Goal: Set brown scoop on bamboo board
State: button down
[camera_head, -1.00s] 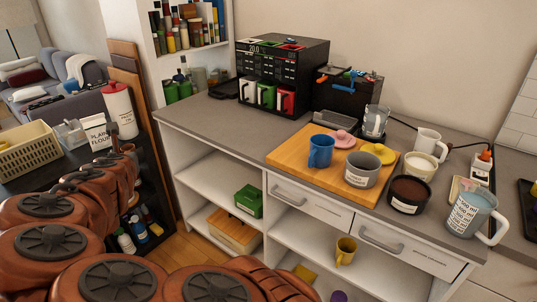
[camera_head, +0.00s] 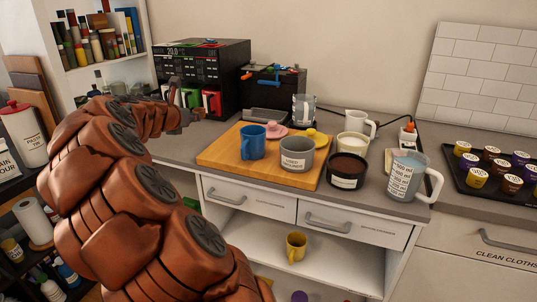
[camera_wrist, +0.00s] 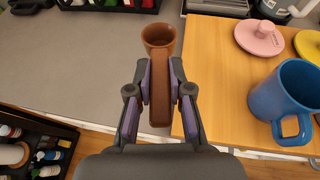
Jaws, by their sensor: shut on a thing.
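The brown scoop (camera_wrist: 158,38) shows in the wrist view with its cup away from me and its handle (camera_wrist: 160,98) between my fingers. My gripper (camera_wrist: 160,92) is shut on that handle. It holds the scoop over the grey counter, at the left edge of the bamboo board (camera_wrist: 206,70). In the head view the bamboo board (camera_head: 219,149) lies on the counter, and my gripper (camera_head: 182,119) is beyond its left end. I cannot make out the scoop clearly there. My wrist hides part of the near counter in the wrist view.
On the board stand a blue mug (camera_head: 252,142), a grey cup (camera_head: 296,153), a pink lid (camera_head: 276,129) and a yellow lid (camera_head: 317,138). The board's left part is bare. A dark brown tub (camera_head: 347,170) and a measuring jug (camera_head: 405,176) stand right of it. A black rack (camera_head: 205,65) stands behind.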

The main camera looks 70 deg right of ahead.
jog(key=m+g+b, duration=0.1)
jog(key=m+g, duration=0.1)
send_over(226, 147)
jog(key=shift+g, duration=0.3)
jog(key=shift+f+b, duration=0.85)
jog(key=shift+f, duration=3.65)
jog(key=c, duration=1.1)
grip_release()
jog(key=shift+f, duration=0.1)
jog(key=shift+o, duration=0.2)
